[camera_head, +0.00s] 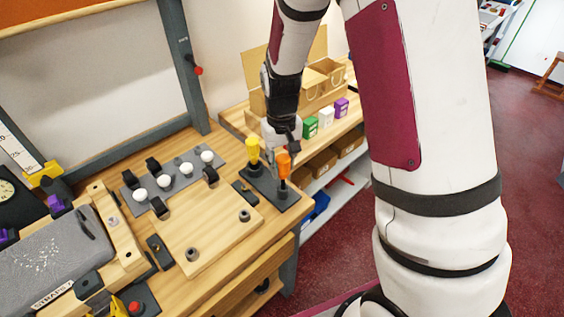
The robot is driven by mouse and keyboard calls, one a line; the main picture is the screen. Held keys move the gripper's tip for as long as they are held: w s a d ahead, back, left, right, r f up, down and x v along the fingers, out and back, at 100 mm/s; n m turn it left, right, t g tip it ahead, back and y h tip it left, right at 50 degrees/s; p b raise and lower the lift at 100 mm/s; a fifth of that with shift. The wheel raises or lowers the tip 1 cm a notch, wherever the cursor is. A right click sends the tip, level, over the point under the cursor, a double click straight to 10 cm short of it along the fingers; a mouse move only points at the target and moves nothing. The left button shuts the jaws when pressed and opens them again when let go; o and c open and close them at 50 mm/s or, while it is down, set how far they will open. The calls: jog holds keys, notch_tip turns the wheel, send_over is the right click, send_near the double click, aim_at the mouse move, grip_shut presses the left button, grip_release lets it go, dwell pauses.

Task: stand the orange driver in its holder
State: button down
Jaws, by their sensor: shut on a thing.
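The orange driver (283,167) is upright at the right end of a dark holder (264,187) on the wooden counter. My gripper (288,149) comes down from above and is shut on the top of the orange handle. The driver's dark lower part meets the holder. I cannot tell how deep it sits in there. The fingertips are small and partly hidden.
A yellow driver (252,150) stands at the holder's left end. A wooden board (208,230) with dark knobs and a grey strip with several white balls (186,168) lie left. Green, white and purple boxes (326,117) stand behind on a shelf. The counter's right edge is close.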

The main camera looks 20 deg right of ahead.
jog(key=shift+f, duration=0.55)
dwell(0.4)
jog(key=shift+f+b, duration=0.3)
jog(key=shift+f, duration=0.05)
jog(key=shift+f, duration=0.4)
jog(key=shift+f, duration=0.35)
jog(key=shift+f+b, duration=0.2)
jog(key=shift+b, duration=0.1)
dwell(0.6)
jog(key=c, duration=1.2)
grip_release()
jog(key=shift+o, duration=0.2)
